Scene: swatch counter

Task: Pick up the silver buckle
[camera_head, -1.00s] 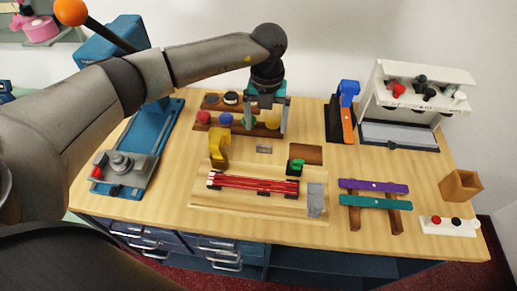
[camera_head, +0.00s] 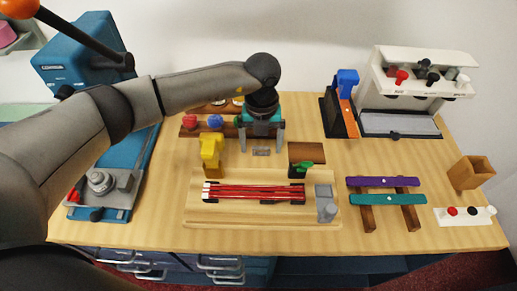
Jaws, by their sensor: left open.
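The silver buckle (camera_head: 261,151) is a small flat grey piece lying on the wooden counter in the head view, left of a brown square patch. My left gripper (camera_head: 262,148) points down with its two fingers spread, one on either side of the buckle in the picture. It is open, and nothing is between the fingers except the view of the buckle. I cannot tell exactly how high the fingertips are above the counter. My right gripper is not in view.
A wooden board (camera_head: 250,215) with red strips and a yellow clamp (camera_head: 211,150) lies in front. A rack with coloured knobs (camera_head: 190,123) stands behind. Purple and teal bars (camera_head: 385,182) lie further right.

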